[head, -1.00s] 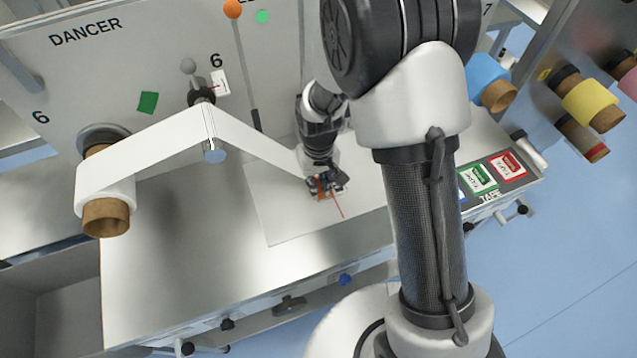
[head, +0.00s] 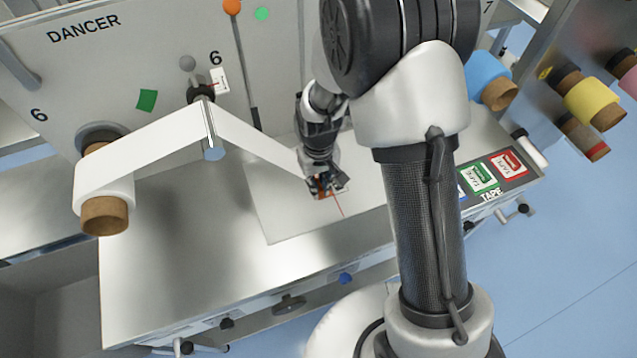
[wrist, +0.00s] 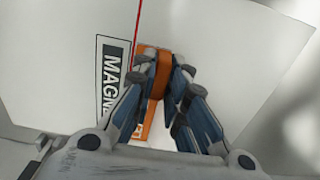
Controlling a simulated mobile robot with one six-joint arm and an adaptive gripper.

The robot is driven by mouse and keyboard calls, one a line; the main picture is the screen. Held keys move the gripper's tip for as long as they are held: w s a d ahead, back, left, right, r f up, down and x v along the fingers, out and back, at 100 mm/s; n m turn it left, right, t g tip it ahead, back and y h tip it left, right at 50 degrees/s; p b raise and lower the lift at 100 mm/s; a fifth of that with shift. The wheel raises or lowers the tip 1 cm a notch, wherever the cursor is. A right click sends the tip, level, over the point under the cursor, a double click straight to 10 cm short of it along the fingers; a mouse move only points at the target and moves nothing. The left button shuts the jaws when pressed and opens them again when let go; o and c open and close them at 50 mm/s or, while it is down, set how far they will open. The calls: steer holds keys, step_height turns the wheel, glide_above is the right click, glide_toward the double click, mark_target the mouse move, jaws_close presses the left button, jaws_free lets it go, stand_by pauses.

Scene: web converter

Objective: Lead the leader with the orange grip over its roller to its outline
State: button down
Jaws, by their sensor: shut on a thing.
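The white leader (head: 140,150) runs from the white roll on a brown core (head: 104,215) up over the metal roller (head: 213,150), then slopes down to the right to my gripper. The orange grip (wrist: 158,62) is between my gripper's fingers (wrist: 172,75) in the wrist view. My gripper (head: 324,188) is shut on it, low over a pale plate (head: 285,225). A red line runs out past the grip. In the wrist view, a dark-framed label reading "MAGN" (wrist: 112,75) lies just left of the fingers. No full outline is visible; my gripper may cover part of the plate.
A grey panel marked DANCER (head: 85,30) stands behind the bench. A thin dark rod (head: 248,90) hangs on it. Tape labels (head: 480,177) lie on the right, with blue (head: 485,75) and yellow (head: 585,103) rolls beyond. The bench front left (head: 170,270) is clear.

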steer(key=shift+s+f, duration=0.1)
stand_by(0.3)
steer(key=c, duration=1.5)
jaws_free()
steer(key=shift+c, duration=0.2)
step_height(320, 180, up, 12)
